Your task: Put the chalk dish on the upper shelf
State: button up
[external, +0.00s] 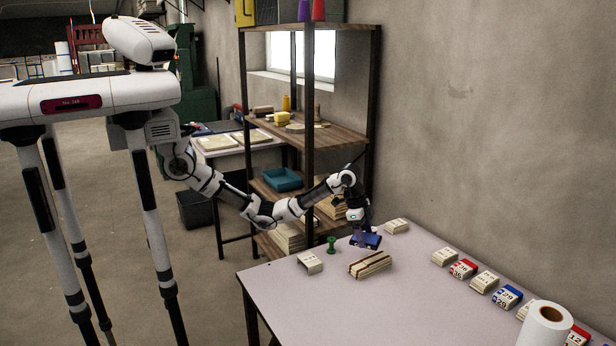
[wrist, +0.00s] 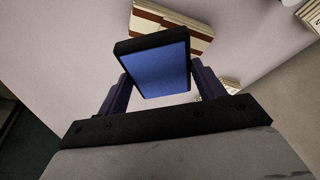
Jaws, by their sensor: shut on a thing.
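My gripper (external: 361,226) is shut on a flat blue rectangular thing with a black side, over the far left part of the table. This blue thing (wrist: 160,70) sits between my two dark purple fingers in the wrist view, tilted. I cannot tell whether it is the chalk dish, nor how high it is above the table. A wooden rack (external: 376,100) stands behind the table with several boards. A teal tray (external: 282,180) lies on a lower board. The board above (external: 345,135) holds small wooden pieces, a yellow block and a yellow bottle.
The table (external: 430,310) bears a green spool-like piece (external: 332,244), a striped wooden stack (external: 370,264), a pale block (external: 309,262), a row of numbered blocks (external: 463,269) and a paper roll (external: 545,325). The rack's top board (external: 345,26) holds coloured cups. The table's front middle is clear.

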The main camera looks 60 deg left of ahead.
jog(key=s+d+r+m+g, duration=0.1)
jog(key=s+d+r+m, duration=0.35)
jog(key=s+d, duration=0.55)
notch_tip(320, 180, up, 3)
jog(key=m+g, duration=0.1)
jog(key=m, duration=0.2)
send_over(333, 317)
jog(key=a, duration=0.1)
jog(key=shift+r+h, duration=0.1)
jog(key=shift+h, duration=0.2)
notch_tip(333, 317, down, 15)
jog(key=shift+f+b, duration=0.15)
jog(key=shift+b, duration=0.9)
jog(key=shift+f+p, duration=0.8)
jog(key=shift+f, duration=1.35)
jog(key=shift+f, duration=0.25)
jog(key=o, duration=1.1)
jog(key=shift+o, duration=0.2)
jog(key=shift+b, duration=0.8)
